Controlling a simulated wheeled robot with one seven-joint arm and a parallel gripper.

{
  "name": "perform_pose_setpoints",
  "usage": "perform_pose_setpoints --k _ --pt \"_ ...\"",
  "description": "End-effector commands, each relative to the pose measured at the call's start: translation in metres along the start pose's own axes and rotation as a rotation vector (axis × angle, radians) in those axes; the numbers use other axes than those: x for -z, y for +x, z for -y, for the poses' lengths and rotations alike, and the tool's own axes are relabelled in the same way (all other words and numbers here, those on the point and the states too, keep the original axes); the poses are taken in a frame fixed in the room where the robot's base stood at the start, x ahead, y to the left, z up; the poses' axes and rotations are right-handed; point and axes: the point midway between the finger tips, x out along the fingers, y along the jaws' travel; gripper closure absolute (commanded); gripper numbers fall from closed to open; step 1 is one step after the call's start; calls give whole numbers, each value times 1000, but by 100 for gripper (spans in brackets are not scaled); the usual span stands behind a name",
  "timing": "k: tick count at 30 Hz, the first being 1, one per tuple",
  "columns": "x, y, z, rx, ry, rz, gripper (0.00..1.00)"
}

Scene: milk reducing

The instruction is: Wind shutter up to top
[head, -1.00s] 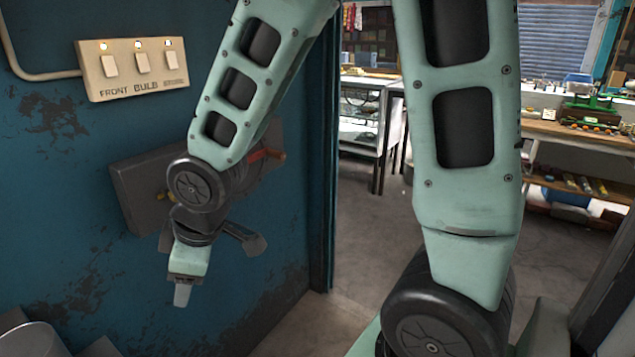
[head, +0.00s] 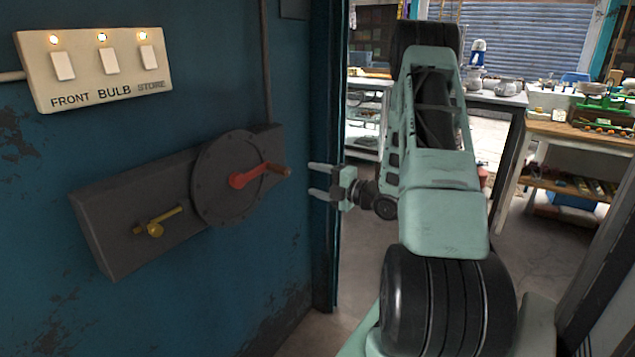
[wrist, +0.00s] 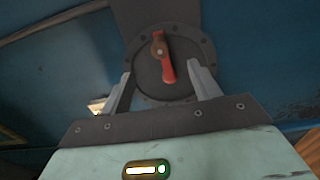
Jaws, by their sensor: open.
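A grey winding box (head: 105,215) is fixed to the blue wall in the head view. A small brass lever (head: 158,222) is on the box left of the plate. My gripper (head: 312,180) is open and empty, a little right of the crank handle and apart from it, fingers pointing left. In the wrist view the red crank (wrist: 165,62) shows ahead, between and beyond the open fingers (wrist: 160,90). The roller shutter (head: 535,40) shows at the back right, grey and slatted; its lower edge is unclear.
A switch panel (head: 95,68) with three lit switches is on the wall above. The door frame edge (head: 328,120) stands close behind my gripper. A wooden workbench (head: 575,135) with a green scale (head: 600,98) stands at right.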

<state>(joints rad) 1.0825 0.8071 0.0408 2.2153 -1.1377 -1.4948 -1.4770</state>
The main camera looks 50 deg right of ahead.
Motion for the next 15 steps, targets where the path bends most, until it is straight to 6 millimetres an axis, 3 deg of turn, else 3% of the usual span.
perform_pose_setpoints --k 15 --pt "1 56 -2 0 2 -3 38"
